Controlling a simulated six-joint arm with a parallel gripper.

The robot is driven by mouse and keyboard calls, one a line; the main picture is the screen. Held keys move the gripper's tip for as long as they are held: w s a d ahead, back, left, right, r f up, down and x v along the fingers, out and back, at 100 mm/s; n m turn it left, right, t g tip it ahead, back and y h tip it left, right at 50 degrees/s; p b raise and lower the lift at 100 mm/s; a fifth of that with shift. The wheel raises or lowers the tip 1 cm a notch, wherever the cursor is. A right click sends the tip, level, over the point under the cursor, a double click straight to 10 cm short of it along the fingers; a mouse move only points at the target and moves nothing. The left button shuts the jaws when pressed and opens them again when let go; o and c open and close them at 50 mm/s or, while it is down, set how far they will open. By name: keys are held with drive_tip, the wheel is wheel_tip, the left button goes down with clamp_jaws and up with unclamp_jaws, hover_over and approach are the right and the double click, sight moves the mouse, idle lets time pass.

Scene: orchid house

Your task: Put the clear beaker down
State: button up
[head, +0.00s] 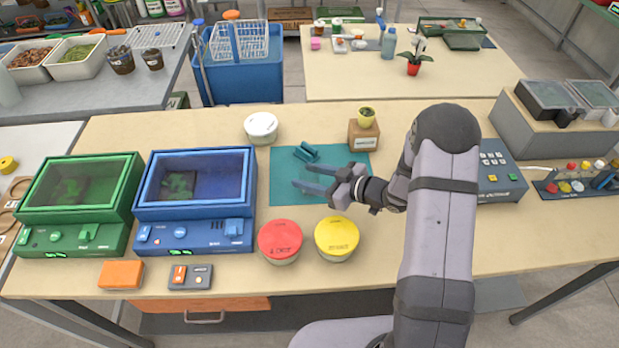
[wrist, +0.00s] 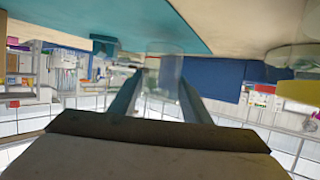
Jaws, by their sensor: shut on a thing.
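My gripper (head: 303,176) is over the teal mat (head: 285,195) in the head view, with its fingers pointing left. In the wrist view, which looks upside down, my gripper (wrist: 160,85) is shut on the clear beaker (wrist: 164,62). The beaker is see-through and sits between the fingertips, with its base side towards the mat (wrist: 140,22). I cannot tell whether it touches the mat. In the head view the beaker is too clear to make out.
A small teal holder (head: 306,152) lies on the mat behind my fingers. A red-lidded jar (head: 280,240) and a yellow-lidded jar (head: 337,237) stand in front, a white-lidded jar (head: 261,127) behind left.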

drive_tip(key=shift+f, duration=0.6)
drive_tip(key=shift+f, duration=0.1)
drive_tip(key=shift+f, duration=0.1)
drive_tip(key=o, duration=1)
drive_tip(key=shift+r, duration=0.25)
drive_tip(key=b+v, duration=0.2)
drive_tip(key=v, duration=1)
